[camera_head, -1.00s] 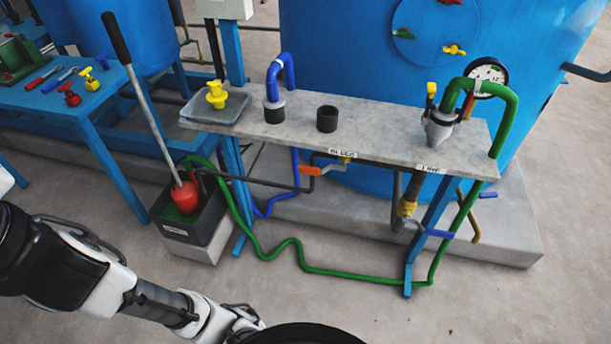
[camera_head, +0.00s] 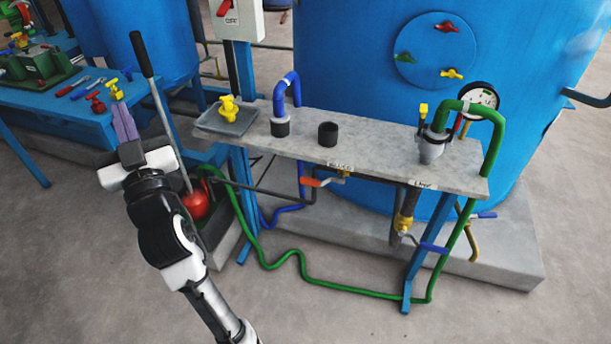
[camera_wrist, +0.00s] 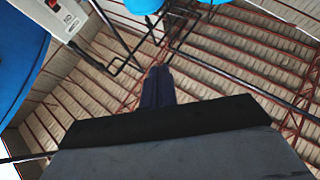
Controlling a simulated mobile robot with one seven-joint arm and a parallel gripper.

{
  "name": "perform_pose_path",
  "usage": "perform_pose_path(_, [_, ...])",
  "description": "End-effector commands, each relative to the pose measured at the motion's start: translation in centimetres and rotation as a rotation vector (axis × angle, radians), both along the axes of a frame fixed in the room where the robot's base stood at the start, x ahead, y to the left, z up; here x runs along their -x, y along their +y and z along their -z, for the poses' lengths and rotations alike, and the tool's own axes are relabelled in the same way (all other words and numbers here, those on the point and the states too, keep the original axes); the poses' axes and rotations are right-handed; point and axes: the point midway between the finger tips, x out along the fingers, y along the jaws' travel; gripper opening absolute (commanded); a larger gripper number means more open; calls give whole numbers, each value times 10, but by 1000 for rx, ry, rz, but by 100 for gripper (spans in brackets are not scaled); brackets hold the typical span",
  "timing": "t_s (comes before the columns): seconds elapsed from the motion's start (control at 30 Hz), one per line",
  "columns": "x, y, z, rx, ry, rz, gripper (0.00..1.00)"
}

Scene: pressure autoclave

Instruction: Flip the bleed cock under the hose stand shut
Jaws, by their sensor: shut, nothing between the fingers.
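The hose stand (camera_head: 365,150) is a grey shelf on blue legs. Under its front edge, below a small blurred label, a cock with an orange handle (camera_head: 312,182) sits at a dark pipe; the handle points left, roughly along the pipe. Further right, below another label, a brass valve with a blue lever (camera_head: 432,247) hangs under the shelf. My gripper (camera_head: 124,122) is raised left of the stand, well apart from both valves, and points upward. Its fingers are together and empty. In the wrist view the fingers (camera_wrist: 158,86) point at the roof; neither valve shows there.
A red pump (camera_head: 196,204) with a long lever stands behind my arm. A blue table (camera_head: 60,105) with tools is at left. A green hose (camera_head: 340,289) runs along the floor and up the stand's right side.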

Motion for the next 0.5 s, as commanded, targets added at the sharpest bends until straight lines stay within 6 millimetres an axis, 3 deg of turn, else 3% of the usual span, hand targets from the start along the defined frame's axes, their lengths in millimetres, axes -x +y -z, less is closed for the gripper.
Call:
perform_pose_path(0.03, [-26,-16,24,31,90,70,0])
perform_pose_path(0.1, [-54,-41,59,62,206,167,0])
perform_pose_path(0.2, [-85,-84,111,95,369,309,0])
perform_pose_path(0.33, [-107,-146,174,122,559,494,0])
perform_pose_path(0.5, [-108,-214,234,132,736,689,0])
